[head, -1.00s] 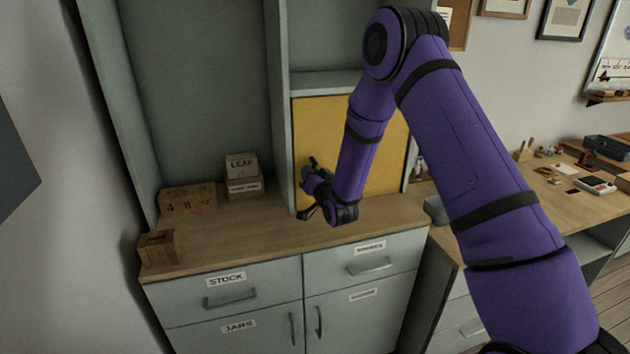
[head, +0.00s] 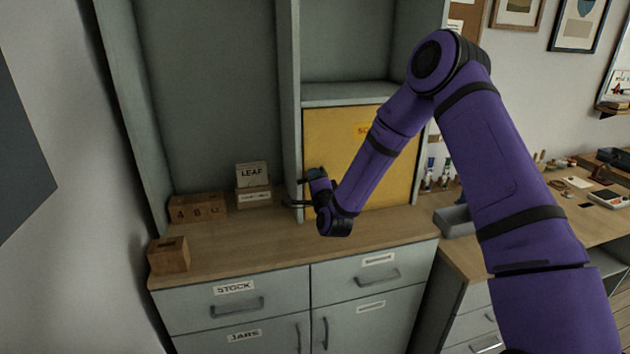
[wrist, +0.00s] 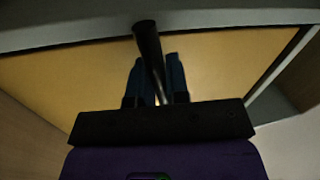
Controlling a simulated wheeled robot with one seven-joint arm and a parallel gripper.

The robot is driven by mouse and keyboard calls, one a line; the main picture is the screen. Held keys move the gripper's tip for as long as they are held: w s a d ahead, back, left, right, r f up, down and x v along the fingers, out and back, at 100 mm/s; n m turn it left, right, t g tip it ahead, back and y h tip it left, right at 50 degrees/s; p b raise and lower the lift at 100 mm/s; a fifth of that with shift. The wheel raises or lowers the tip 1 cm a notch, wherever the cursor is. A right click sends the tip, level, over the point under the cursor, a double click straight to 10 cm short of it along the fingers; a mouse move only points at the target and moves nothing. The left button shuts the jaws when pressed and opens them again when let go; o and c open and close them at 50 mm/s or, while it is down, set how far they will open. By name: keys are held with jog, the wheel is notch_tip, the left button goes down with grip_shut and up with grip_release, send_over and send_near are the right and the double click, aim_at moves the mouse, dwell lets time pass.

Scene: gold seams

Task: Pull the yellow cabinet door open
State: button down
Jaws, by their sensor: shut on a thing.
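The yellow cabinet door (head: 345,140) fills the lower right opening of the grey cabinet and looks shut or nearly shut; any small gap is too hard to see. My gripper (head: 309,190) is at the door's left edge, low on the panel. In the wrist view, my gripper (wrist: 155,75) has its two fingers on either side of a dark bar handle (wrist: 147,40) and is shut on it. The yellow door (wrist: 80,75) lies behind the fingers there. My forearm covers part of the door in the head view.
The wooden countertop (head: 250,246) below the door is clear in front of it. A LEAF box (head: 252,173), wooden number blocks (head: 196,208) and a wooden box (head: 168,256) stand at left. A grey bin (head: 457,222) sits on the right desk.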

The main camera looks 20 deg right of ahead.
jog(key=shift+r+m, duration=0.1)
jog(key=shift+m, duration=0.6)
